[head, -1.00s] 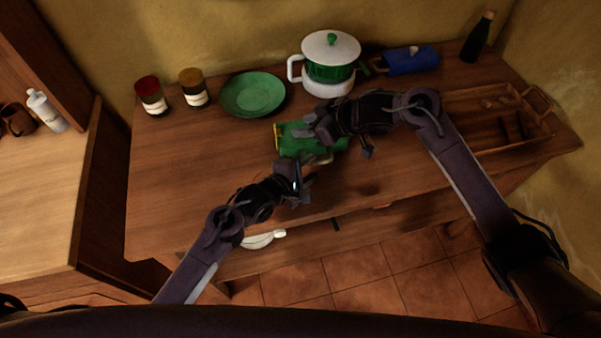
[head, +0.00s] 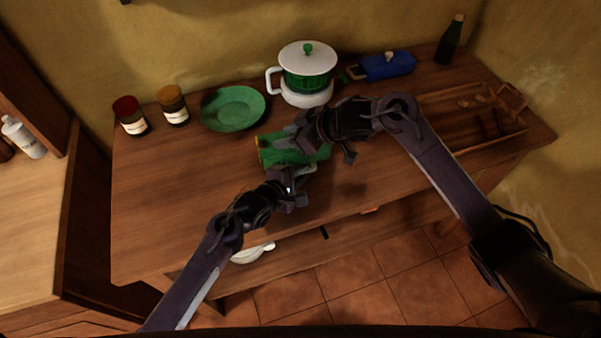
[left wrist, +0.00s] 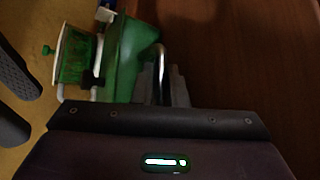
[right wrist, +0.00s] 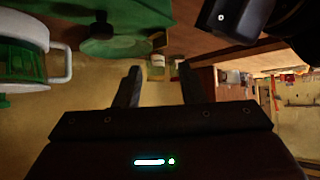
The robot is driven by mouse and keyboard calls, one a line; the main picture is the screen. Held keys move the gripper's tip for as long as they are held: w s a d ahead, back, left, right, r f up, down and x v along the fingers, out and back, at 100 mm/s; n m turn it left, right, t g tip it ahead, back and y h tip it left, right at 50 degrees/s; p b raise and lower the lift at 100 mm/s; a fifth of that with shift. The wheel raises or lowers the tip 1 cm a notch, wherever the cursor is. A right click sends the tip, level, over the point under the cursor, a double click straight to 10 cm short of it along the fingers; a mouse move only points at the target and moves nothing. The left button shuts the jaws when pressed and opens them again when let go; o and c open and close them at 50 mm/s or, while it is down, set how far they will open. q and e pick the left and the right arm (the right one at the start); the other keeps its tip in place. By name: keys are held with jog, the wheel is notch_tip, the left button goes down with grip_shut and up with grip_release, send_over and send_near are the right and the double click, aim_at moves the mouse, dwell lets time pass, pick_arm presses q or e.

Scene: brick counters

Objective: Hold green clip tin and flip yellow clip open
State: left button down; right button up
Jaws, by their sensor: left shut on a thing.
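The green clip tin (head: 266,152) lies on the wooden counter, with a yellow part, the clip, on its left end (head: 258,148). A bent metal handle (head: 306,169) sticks out of its near side; it shows in the left wrist view (left wrist: 161,72). My left gripper (head: 300,184) is shut on this handle, its fingers partly hidden. My right gripper (head: 284,141) is over the tin; the right wrist view shows its fingers (right wrist: 160,85) apart with nothing between them. In that view the tin's green body (right wrist: 60,22) is above the fingers.
Behind stand a green plate (head: 233,107), a white-and-green pot (head: 305,80), two jars (head: 173,106) and a blue lidded dish (head: 388,66). A wooden tray (head: 455,142) is at right, a dark bottle (head: 450,42) behind it. The counter left of the tin is clear.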

jog(key=shift+w+r, duration=0.1)
jog(key=shift+w, duration=0.15)
jog(key=c, duration=0.4)
jog(key=w+m+h, duration=0.1)
jog(key=w, duration=0.1)
jog(key=w+r+m+h, duration=0.1)
jog(key=w, duration=0.2)
jog(key=w+r+m+h, duration=0.1)
jog(key=w, duration=0.2)
jog(key=shift+w+r+t+h, duration=0.1)
jog(key=shift+r+t+h, duration=0.2)
jog(key=shift+t, duration=0.1)
grip_shut()
jog(key=g+h, duration=0.4)
send_over(263, 144)
jog(key=shift+d+f, duration=0.2)
jog(key=shift+f, duration=1.7)
jog(key=shift+d+f, duration=0.2)
jog(key=shift+f, duration=1.7)
jog(key=shift+a, duration=0.1)
jog(key=shift+s+a, duration=0.25)
jog(key=shift+a, duration=0.45)
jog(key=shift+s+a, duration=0.2)
jog(key=shift+a, duration=0.5)
jog(key=shift+r, duration=0.15)
